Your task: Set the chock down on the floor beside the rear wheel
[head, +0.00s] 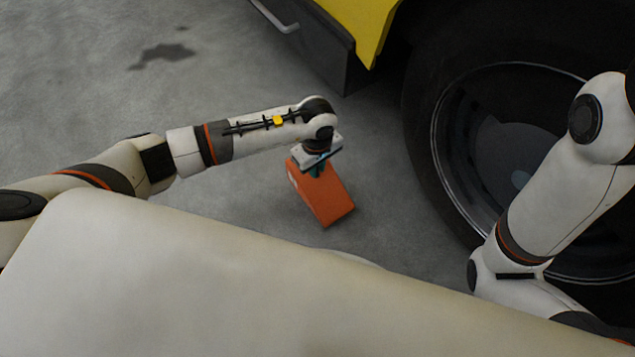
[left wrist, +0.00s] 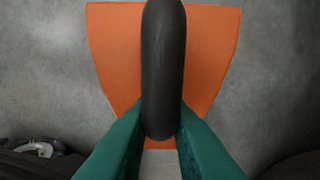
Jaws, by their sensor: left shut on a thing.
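The chock (head: 328,198) is an orange wedge-shaped block with a dark rounded handle (left wrist: 162,65). My left gripper (head: 317,171) is above the chock, its teal fingers shut on the handle; they also show in the left wrist view (left wrist: 161,138). The chock is left of the large dark wheel (head: 424,135), with a strip of floor between them in the head view. I cannot tell whether the chock's underside touches the floor. My right arm crosses in front of the wheel, and its gripper is out of view.
A yellow vehicle body panel (head: 352,22) with a dark box-like part (head: 315,48) below it is at the top, beyond the chock. The grey concrete floor (head: 215,85) is clear on the left apart from a dark stain (head: 163,54).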

